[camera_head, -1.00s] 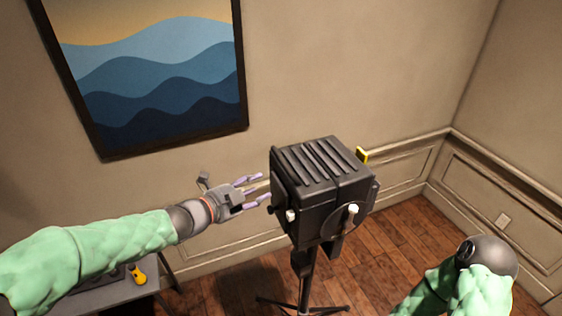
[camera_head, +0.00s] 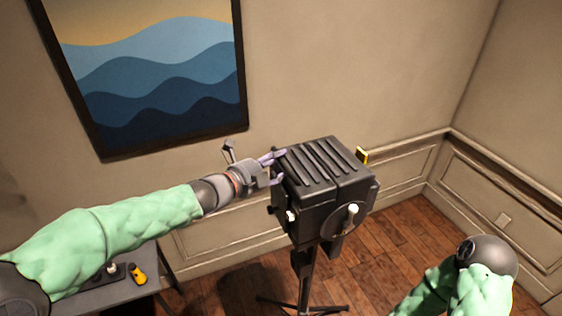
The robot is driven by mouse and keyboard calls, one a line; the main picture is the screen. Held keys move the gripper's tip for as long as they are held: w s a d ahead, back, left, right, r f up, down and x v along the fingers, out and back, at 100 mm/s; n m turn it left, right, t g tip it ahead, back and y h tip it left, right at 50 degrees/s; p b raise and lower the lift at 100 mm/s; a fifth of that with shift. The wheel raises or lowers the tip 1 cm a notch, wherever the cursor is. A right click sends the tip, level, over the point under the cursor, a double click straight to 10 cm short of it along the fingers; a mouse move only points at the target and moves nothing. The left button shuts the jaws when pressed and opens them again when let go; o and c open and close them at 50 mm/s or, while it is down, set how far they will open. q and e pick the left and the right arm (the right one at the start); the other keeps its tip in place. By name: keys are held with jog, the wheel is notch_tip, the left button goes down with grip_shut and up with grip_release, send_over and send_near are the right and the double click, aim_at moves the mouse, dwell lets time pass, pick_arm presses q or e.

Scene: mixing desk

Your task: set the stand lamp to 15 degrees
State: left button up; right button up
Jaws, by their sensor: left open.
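The stand lamp (camera_head: 322,190) is a black box-shaped head with a ribbed top, on a dark tripod stand (camera_head: 303,278). It has a round plate with a white-tipped knob (camera_head: 352,210) on its near right face and another small white knob (camera_head: 291,216) at its lower left. A yellow piece (camera_head: 361,155) shows behind its right side. My left gripper (camera_head: 277,167) is open at the upper left edge of the lamp head, with its fingers close to it; I cannot tell whether they touch. My right arm (camera_head: 480,270) is at the lower right; its gripper is out of view.
A grey table (camera_head: 95,298) at the lower left holds a yellow-and-black tool (camera_head: 138,274). A framed wave picture (camera_head: 150,75) hangs on the wall behind. Wooden floor (camera_head: 395,250) is open to the right of the stand.

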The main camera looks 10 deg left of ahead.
aim_at(280, 169)
pick_arm(q)
jog(key=shift+x, duration=0.9)
grip_shut()
jog(key=shift+n+t+h, duration=0.5)
jog(key=shift+t+h, duration=0.1)
jog(key=shift+t, duration=0.3)
jog(key=a+f+b, duration=0.1)
jog(key=b, duration=0.2)
jog(key=s+f+b, duration=0.1)
jog(key=b, duration=0.3)
jog(key=a+f+b, duration=0.1)
jog(key=f+b, duration=0.1)
jog(key=b, duration=0.2)
jog(key=shift+s+a+f, duration=0.1)
jog(key=shift+s+a, duration=0.2)
jog(key=shift+s, duration=0.1)
jog(key=shift+s+a+f+b, duration=0.15)
jog(key=shift+a+b, duration=0.05)
jog(key=shift+b, duration=0.65)
grip_release()
